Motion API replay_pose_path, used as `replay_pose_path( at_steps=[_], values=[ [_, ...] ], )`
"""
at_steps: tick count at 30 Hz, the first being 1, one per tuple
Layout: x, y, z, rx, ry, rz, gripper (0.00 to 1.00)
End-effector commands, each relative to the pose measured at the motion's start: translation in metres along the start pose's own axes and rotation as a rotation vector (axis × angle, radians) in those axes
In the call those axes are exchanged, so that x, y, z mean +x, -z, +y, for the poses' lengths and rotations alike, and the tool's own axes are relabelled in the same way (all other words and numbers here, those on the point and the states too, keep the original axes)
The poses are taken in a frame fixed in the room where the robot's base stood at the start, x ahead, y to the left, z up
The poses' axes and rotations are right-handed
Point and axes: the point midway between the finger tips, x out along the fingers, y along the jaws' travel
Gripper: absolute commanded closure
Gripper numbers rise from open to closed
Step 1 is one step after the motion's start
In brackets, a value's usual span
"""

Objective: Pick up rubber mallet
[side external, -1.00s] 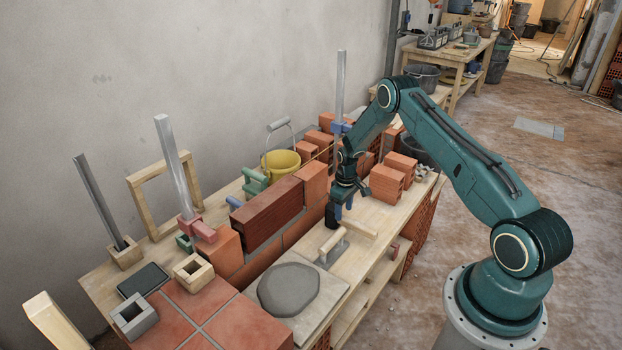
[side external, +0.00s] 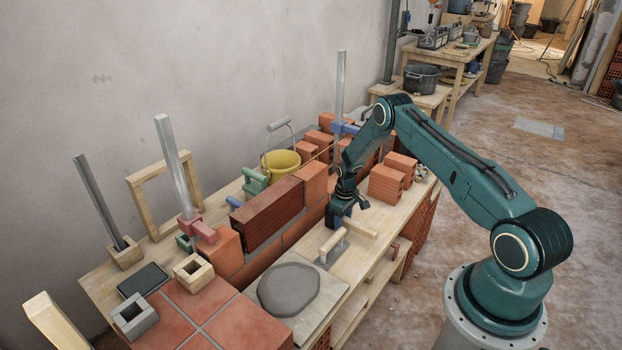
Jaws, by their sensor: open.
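A light wooden handle (side external: 362,228), likely the rubber mallet's, lies on the bench top just right of the brick wall. A dark block at its left end looks like the mallet's head; it is partly hidden by my gripper and hard to tell from the fingers. My gripper (side external: 346,208) points down over that end, low above the bench. Its jaws are open, one finger reaching out to the right. I cannot tell whether they touch the mallet.
A trowel (side external: 332,246) with a wooden handle lies close in front. The low brick wall (side external: 268,215) stands just left of my gripper. Stacked orange bricks (side external: 387,184) stand behind right. A mortar slab (side external: 288,289) lies nearer the camera. A yellow bucket (side external: 281,163) is beyond the wall.

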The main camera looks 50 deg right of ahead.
Motion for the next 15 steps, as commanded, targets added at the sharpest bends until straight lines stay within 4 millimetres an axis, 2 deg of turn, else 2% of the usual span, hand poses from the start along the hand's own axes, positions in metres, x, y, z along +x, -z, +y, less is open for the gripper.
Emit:
replay_pose_path(
  at_steps=[3, 9, 11, 15],
  values=[
    [-0.0002, 0.0000, 0.0000, 0.000, 0.000, 0.000, 0.51],
    [-0.0003, 0.0001, 0.0000, 0.000, 0.000, 0.000, 0.90],
    [-0.0003, 0.0001, 0.0001, 0.000, 0.000, 0.000, 1.00],
    [-0.0010, 0.0008, 0.0005, 0.000, -0.001, 0.002, 1.00]
  ],
)
